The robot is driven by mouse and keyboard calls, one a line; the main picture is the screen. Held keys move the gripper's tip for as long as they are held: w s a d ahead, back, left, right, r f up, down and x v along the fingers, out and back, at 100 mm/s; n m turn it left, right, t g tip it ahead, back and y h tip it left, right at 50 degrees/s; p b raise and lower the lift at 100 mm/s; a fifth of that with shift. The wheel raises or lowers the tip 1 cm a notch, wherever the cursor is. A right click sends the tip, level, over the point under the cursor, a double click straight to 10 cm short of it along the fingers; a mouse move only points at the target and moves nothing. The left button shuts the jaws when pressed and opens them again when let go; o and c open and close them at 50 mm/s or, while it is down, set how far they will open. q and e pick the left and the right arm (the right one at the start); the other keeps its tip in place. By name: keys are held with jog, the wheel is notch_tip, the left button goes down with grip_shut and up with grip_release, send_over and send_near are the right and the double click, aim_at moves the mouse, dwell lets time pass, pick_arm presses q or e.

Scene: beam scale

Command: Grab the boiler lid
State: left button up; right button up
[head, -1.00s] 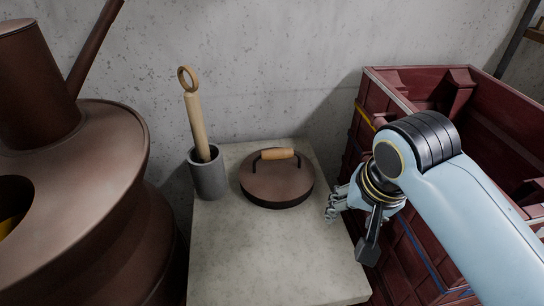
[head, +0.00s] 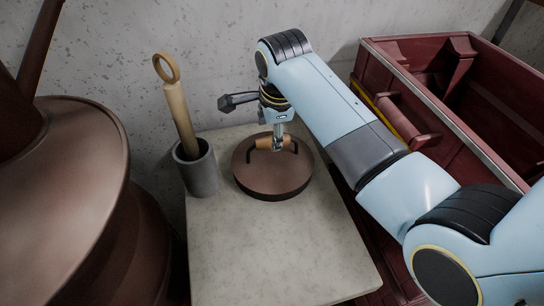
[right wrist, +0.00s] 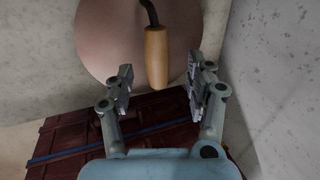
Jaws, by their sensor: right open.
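The boiler lid (head: 272,179) is a round brown disc lying on the pale stone slab (head: 265,240). On top it has a wooden handle (head: 266,143) on dark metal brackets. My right gripper (head: 278,143) is at the handle from above and hides part of it. In the right wrist view my right gripper (right wrist: 160,92) is open, with one finger on each side of the handle (right wrist: 156,58) and gaps on both sides. The lid (right wrist: 108,40) fills the upper part of that view. My left gripper is not in view.
A grey cup (head: 197,169) with a wooden ring-topped tool (head: 179,110) stands left of the lid. The big brown boiler (head: 70,190) is at the left. A dark red crate (head: 480,90) is at the right. A concrete wall (head: 200,40) is close behind.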

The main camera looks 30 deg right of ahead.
aim_at(261, 170)
jog(key=x, duration=0.3)
jog(key=d+x, duration=0.1)
jog(key=x, duration=0.1)
jog(key=shift+s, duration=0.25)
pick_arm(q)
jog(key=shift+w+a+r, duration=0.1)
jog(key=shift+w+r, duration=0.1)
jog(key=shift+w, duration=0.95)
pick_arm(e)
jog(key=shift+a, duration=0.1)
jog(key=c, duration=0.4)
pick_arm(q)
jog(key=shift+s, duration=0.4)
pick_arm(e)
grip_shut()
